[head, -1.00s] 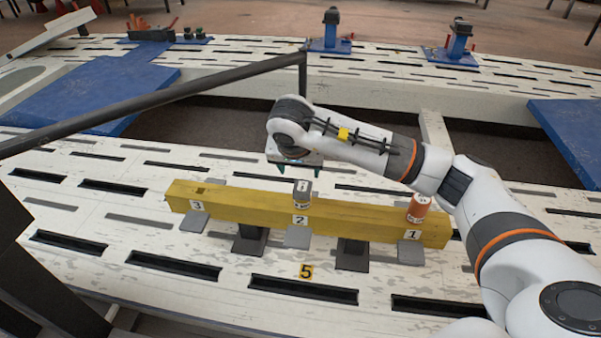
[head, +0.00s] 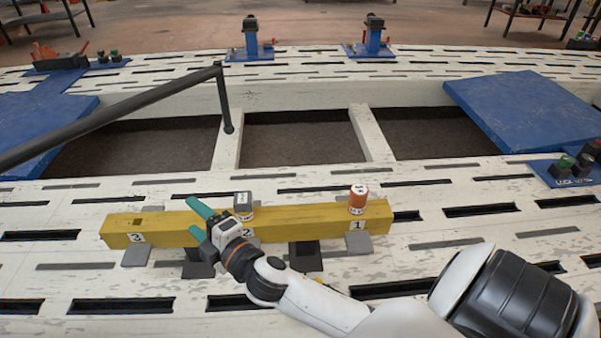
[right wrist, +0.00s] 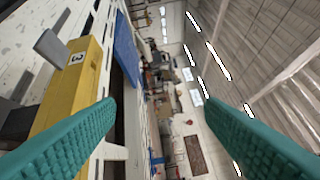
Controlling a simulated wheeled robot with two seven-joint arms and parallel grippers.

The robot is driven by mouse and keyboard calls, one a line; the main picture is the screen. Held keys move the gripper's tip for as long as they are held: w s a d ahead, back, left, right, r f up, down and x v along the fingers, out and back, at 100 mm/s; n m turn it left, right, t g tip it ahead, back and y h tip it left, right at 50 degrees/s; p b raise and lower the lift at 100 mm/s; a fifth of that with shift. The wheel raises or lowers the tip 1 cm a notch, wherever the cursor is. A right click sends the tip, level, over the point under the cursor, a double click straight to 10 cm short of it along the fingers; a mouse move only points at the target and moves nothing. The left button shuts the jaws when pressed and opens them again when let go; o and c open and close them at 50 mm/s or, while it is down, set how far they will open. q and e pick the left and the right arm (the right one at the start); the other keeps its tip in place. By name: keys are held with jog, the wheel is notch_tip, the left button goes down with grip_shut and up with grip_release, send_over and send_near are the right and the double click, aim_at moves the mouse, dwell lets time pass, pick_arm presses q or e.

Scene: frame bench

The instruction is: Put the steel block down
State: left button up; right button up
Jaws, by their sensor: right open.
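In the right wrist view, the space between the fingers (right wrist: 160,105) is empty, and the beam's 3 end (right wrist: 80,57) shows at the left. The block is not seen there. My left gripper is not in view.
An orange cylinder with a white top (head: 358,200) stands on the beam at mark 1. The spot at mark 3 (head: 137,237) is bare. A dark bar (head: 110,116) slants in from the left above the slotted white bench (head: 60,215). Blue plates lie farther back.

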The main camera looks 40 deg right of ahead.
jog(key=s+d+f+m+g+h, duration=0.25)
jog(key=s+f+m+g, duration=0.35)
jog(key=f, duration=0.4)
jog(key=s+d+f+m+g+h, duration=0.1)
jog(key=s+d+f+m+g, duration=0.3)
jog(key=s+f+m, duration=0.35)
jog(key=s+a+f+m+g, duration=0.1)
jog(key=s+f+g, duration=0.4)
jog(key=s, duration=0.5)
jog(key=shift+s+f+m+y, duration=0.4)
jog(key=shift+f+m+y, duration=0.05)
jog(key=shift+f, duration=0.4)
